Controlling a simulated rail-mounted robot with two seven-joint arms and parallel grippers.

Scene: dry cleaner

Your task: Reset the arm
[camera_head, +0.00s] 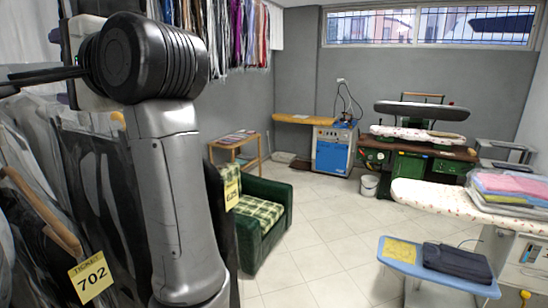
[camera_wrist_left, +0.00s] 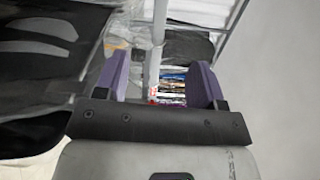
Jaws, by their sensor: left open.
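My left arm (camera_head: 175,170) stands raised in the left part of the head view, close to the camera and in front of the hanging bagged garments. In the left wrist view my left gripper (camera_wrist_left: 163,65) shows two purple fingers spread well apart. Nothing is held between them. Behind the gap are a pale vertical pole (camera_wrist_left: 157,45) and a row of coloured garments. My right arm and gripper are not in either view.
Bagged clothes with a yellow ticket 702 (camera_head: 90,277) hang close at left. A green armchair (camera_head: 262,222) stands beyond my arm. At right are a blue board (camera_head: 425,268) with dark folded cloth and an ironing board (camera_head: 440,197). The tiled floor between is clear.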

